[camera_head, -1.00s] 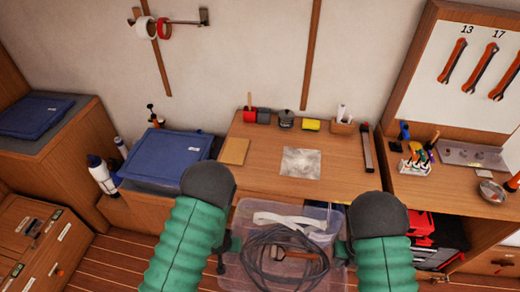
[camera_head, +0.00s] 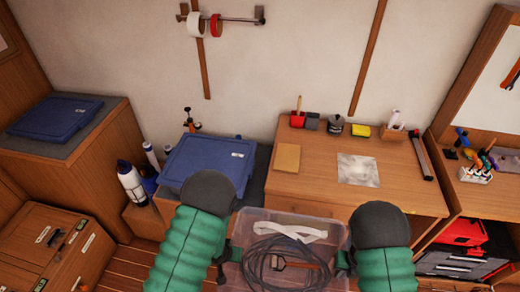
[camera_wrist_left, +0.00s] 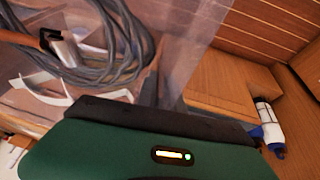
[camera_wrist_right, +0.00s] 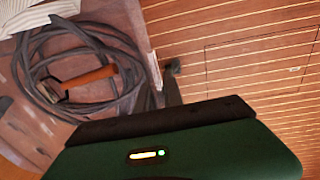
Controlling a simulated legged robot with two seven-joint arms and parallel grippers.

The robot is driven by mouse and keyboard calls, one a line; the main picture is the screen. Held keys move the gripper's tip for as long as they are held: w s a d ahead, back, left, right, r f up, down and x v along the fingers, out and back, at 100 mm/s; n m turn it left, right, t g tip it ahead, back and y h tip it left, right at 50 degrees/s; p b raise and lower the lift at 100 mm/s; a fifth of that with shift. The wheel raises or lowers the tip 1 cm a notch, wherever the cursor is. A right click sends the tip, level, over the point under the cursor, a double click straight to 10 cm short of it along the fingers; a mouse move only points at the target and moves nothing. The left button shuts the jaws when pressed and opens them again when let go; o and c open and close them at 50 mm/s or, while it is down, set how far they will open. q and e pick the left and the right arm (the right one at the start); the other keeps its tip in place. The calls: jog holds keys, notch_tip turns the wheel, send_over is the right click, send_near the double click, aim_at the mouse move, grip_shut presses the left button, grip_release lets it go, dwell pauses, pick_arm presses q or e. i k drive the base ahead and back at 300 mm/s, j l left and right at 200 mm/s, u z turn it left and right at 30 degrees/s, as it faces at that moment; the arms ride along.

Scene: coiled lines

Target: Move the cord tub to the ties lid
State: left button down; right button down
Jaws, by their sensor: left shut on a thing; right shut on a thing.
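The cord tub (camera_head: 252,217) is a clear plastic box holding a coiled dark cord (camera_head: 285,262), a white strap (camera_head: 290,233) and an orange-handled tool. My left gripper (camera_head: 224,262) is shut on its left side and my right gripper (camera_head: 345,260) on its right side. The coil also shows in the left wrist view (camera_wrist_left: 125,50) and right wrist view (camera_wrist_right: 85,35). A blue lid (camera_head: 207,162) with a small white label tops a box ahead, left of the desk. Another blue lid (camera_head: 55,117) lies on the cabinet at far left. The labels are too small to read.
The wooden desk (camera_head: 310,180) ahead right holds a tan pad (camera_head: 287,157), a shiny sheet (camera_head: 358,170) and small items along its back. White bottles (camera_head: 130,182) stand left of the nearer blue lid. Red and black cases (camera_head: 460,245) sit at right. Striped floor shows at lower left.

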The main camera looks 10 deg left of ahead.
aim_at(209, 160)
jog(key=j, duration=1.9)
